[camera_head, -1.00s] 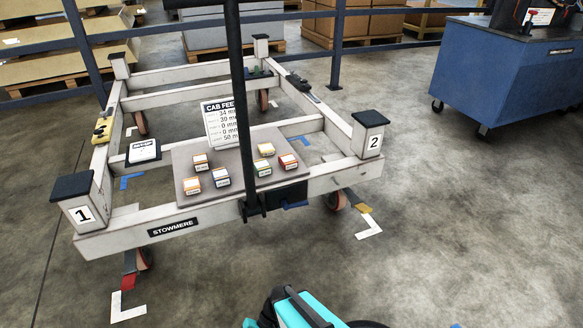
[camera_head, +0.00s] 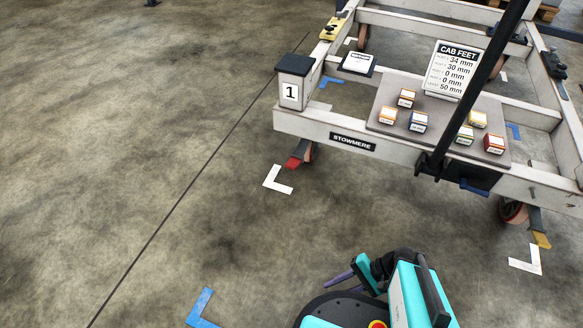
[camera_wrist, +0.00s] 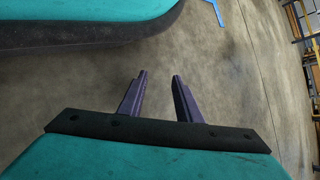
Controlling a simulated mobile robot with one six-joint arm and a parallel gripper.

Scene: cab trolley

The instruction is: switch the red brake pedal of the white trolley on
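The white trolley (camera_head: 312,124) stands at the upper right in the head view, with a post marked 1 at its near left corner. The red brake pedal (camera_head: 294,161) sticks out at the caster under that corner, just above the floor. Whether it is on or off I cannot tell. A yellow pedal (camera_head: 541,239) shows at the near right caster. My gripper (camera_wrist: 158,76) is open and empty in the wrist view, its two dark purple fingers apart over bare floor. In the head view my arm is folded at the bottom, well short of the trolley.
A white floor corner mark (camera_head: 277,181) lies just in front of the red pedal. Another white mark (camera_head: 525,262) lies by the yellow pedal. A blue mark (camera_head: 201,308) is at the lower left. The trolley deck (camera_head: 377,127) carries several small boxes and a sign. The floor at left is clear.

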